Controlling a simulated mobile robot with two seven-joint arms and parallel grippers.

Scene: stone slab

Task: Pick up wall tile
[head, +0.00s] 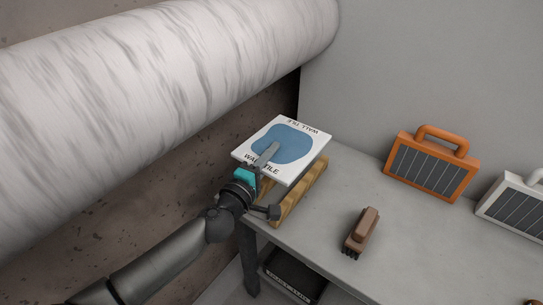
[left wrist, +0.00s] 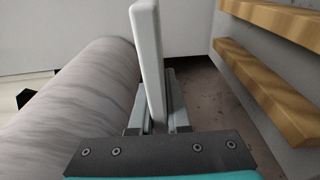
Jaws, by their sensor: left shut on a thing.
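The wall tile (head: 300,128), a white square slab with a blue patch and black "WALL TILE" lettering, is at the centre of the head view. My left gripper (head: 265,157) is shut on its near-left side, with one grey finger lying across its top face. In the left wrist view, the tile (left wrist: 147,50) shows edge-on as a pale upright bar between the fingers of my left gripper (left wrist: 156,112). A gap separates it from the wooden slats beside it. The lower finger is hidden in the head view. My right gripper is not in view.
Wooden slats (head: 302,193) lie beneath the tile at the end of the grey table (head: 420,240). A brown brush (head: 361,232), an orange handled panel (head: 430,167) and a white one (head: 514,203) stand on the table. A thick marbled cylinder (head: 150,90) is at upper left.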

